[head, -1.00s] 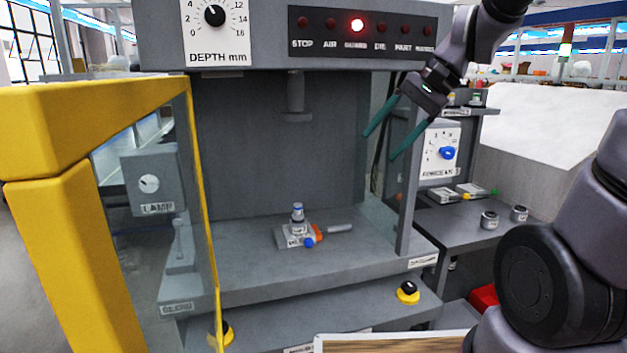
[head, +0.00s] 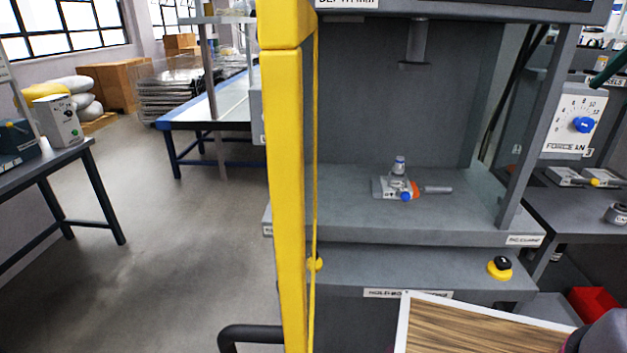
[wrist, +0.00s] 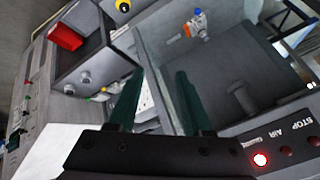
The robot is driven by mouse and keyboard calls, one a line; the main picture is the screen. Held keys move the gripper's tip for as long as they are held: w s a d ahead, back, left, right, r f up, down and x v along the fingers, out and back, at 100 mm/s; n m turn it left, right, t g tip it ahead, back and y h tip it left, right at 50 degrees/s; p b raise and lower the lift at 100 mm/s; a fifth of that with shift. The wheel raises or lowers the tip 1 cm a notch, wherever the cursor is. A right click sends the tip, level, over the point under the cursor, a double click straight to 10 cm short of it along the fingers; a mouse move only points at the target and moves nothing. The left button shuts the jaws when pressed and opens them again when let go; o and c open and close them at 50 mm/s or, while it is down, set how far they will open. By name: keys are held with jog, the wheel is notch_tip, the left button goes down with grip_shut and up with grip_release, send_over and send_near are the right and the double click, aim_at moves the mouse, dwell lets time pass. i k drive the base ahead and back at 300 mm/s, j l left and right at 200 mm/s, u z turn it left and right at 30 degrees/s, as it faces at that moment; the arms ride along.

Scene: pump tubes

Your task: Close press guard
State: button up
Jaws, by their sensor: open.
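The press guard (head: 287,180) is a yellow-framed clear panel on the left side of the press. It stands swung open and shows almost edge-on in the head view. The press opening beside it is uncovered. Inside, a small fixture (head: 396,188) with a vial-like part, an orange piece and a blue knob sits on the press bed (head: 350,222). My gripper (wrist: 158,90) has two teal fingers, apart and empty, in the wrist view. In the head view only a teal fingertip shows at the right edge. My gripper is at the press's right side, far from the guard.
A red lamp (wrist: 260,160) is lit on the press panel. A yellow-and-black button (head: 499,268) is on the press front. A wood-topped tray (head: 490,325) is in front. A side bench (head: 580,215) stands right. Floor left of the guard is clear, up to a table (head: 60,160).

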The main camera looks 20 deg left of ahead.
aim_at(286, 69)
jog(key=k+u, duration=0.15)
jog(key=k, duration=0.45)
jog(key=k+j+u, duration=0.15)
jog(key=k, duration=0.45)
jog(key=j+u, duration=0.2)
jog(key=j, duration=0.65)
jog(key=k+j, duration=0.15)
jog(key=k, duration=0.2)
